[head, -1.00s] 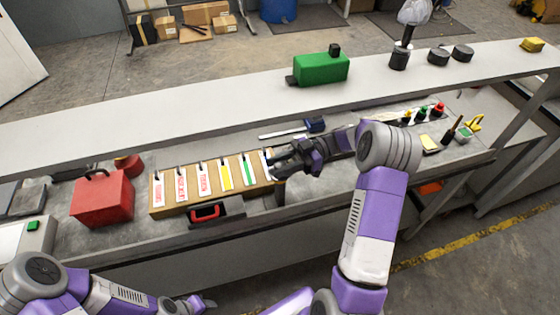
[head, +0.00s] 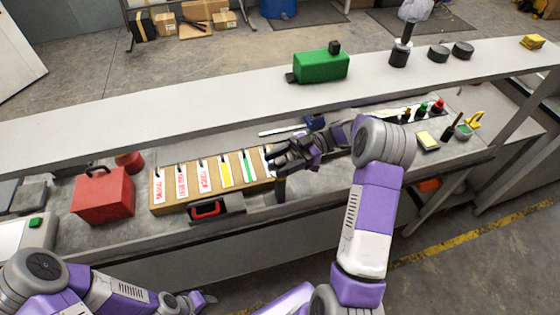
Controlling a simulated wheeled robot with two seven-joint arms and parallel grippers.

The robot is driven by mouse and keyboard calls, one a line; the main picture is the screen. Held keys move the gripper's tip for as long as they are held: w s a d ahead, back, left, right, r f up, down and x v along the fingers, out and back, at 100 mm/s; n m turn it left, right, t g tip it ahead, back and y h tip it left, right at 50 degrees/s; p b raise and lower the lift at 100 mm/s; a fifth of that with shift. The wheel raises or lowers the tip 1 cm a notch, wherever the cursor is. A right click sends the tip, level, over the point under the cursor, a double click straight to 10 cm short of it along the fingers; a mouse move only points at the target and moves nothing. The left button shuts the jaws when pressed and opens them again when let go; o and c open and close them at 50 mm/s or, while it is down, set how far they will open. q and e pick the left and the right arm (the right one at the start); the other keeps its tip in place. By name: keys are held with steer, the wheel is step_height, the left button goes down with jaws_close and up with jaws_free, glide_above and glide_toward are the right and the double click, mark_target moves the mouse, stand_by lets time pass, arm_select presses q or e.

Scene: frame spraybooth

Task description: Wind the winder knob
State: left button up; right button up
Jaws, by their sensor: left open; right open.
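I cannot tell for sure which part is the winder knob. A green box (head: 321,66) on the raised shelf has a small dark block on top and a dark knob-like piece (head: 291,78) at its left end. My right gripper (head: 269,160) is open and empty, over the right end of a wooden tag board (head: 190,192); it hides part of that end and whatever lies behind it. A dark upright piece (head: 281,188) shows just below it; contact cannot be made out. My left gripper (head: 209,299) is open, low in front of the bench, away from everything.
A long grey shelf (head: 150,119) runs above the bench. A red toolbox (head: 103,198) stands left of the tag board, and a black case with a red handle (head: 208,210) in front. A blue-ended tool (head: 313,122) lies behind my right gripper. Several coloured knobs stand further right.

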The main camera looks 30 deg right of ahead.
steer(key=shift+d, duration=0.15)
steer(key=d, duration=0.7)
steer(key=shift+d, duration=0.2)
stand_by(0.4)
